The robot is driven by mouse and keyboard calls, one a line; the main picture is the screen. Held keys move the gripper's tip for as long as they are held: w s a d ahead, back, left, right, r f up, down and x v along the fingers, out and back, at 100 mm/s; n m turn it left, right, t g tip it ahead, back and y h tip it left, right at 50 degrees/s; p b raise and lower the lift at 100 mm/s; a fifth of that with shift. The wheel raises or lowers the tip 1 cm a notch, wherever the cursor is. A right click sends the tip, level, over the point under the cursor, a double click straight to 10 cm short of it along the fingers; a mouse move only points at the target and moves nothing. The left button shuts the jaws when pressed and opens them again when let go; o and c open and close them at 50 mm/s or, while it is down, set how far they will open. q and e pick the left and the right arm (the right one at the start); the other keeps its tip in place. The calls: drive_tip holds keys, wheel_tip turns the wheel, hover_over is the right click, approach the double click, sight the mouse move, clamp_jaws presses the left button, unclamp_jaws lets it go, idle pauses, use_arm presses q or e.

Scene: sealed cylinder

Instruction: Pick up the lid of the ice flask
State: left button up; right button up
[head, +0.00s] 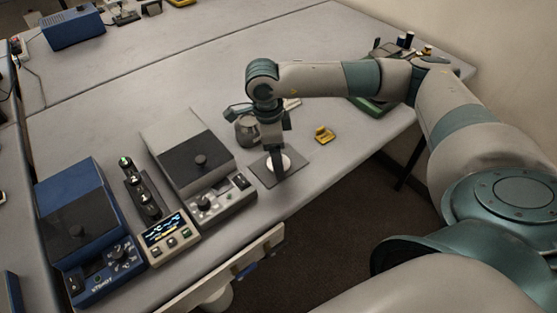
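My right arm reaches in from the right, and its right gripper (278,172) points down over a dark square mat (267,182) near the table's front edge. A pale round piece (286,163) shows behind the fingers on the mat; it may be the lid, but I cannot tell. The fingers cover part of it, and whether they touch it or are open is unclear. A dark grey rounded vessel (246,131), possibly the ice flask, stands just behind and left of the gripper, partly hidden by it. My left gripper is not in view.
Left of the mat stand a grey device with a dark top (196,155), a small display unit (168,236), a black block with knobs (142,190) and a blue device (80,215). A yellow piece (324,134) lies right of the gripper. The table behind is mostly clear.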

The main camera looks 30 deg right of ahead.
drive_tip(key=shift+c, duration=0.7)
drive_tip(key=c, duration=1.1)
drive_tip(key=shift+r, duration=0.1)
